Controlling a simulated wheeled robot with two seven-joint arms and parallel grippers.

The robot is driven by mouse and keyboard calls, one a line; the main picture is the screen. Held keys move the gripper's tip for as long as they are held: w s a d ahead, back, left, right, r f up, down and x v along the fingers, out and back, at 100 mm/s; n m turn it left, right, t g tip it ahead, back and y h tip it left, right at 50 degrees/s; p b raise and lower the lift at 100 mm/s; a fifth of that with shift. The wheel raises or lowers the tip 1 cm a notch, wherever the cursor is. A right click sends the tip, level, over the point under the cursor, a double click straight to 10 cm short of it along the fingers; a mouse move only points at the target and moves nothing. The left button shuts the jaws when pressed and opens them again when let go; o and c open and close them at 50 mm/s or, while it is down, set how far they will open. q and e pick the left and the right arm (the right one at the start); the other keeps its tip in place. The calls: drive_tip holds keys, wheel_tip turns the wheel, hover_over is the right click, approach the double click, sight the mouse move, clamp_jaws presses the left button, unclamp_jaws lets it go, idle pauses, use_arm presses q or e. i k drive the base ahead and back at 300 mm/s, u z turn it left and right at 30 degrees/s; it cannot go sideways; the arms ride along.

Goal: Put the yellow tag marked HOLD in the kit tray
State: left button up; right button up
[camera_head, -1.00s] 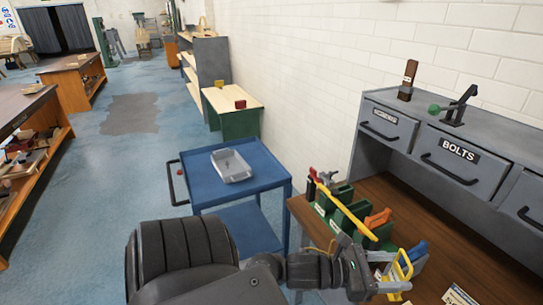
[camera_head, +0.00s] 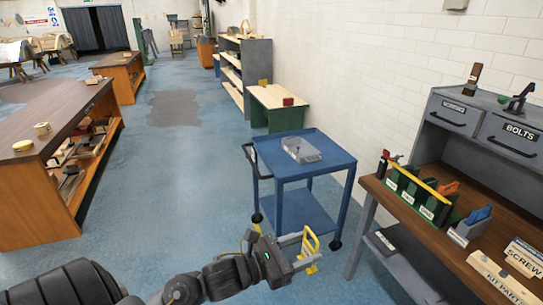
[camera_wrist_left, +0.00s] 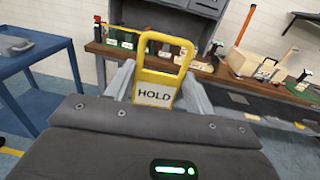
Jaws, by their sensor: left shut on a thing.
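The yellow tag marked HOLD (camera_wrist_left: 157,92) is a yellow frame with a looped handle and a white label. It is upright between the fingers of my left gripper (camera_head: 298,249), which is shut on it. In the head view the tag (camera_head: 312,247) is held over the floor, between the blue cart and the workbench. A grey tray (camera_head: 301,149), likely the kit tray, sits on top of the blue cart (camera_head: 335,164), beyond the gripper. A small dark item is in the tray. My right gripper is not in view.
The wooden workbench (camera_head: 424,238) on the right holds green bins (camera_head: 420,199), a blue-handled item and signs, with a grey BOLTS drawer unit (camera_head: 510,148) behind. A dark-topped bench (camera_head: 60,125) stands at left. The blue floor between is clear.

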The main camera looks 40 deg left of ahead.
sight(292, 149)
drive_tip(key=u, duration=0.45)
drive_tip(key=i, duration=0.6)
drive_tip(key=u, duration=0.95)
drive_tip(key=i, duration=1)
drive_tip(key=z, duration=0.3)
drive_tip(key=i, duration=1.15)
drive_tip(key=z, duration=0.7)
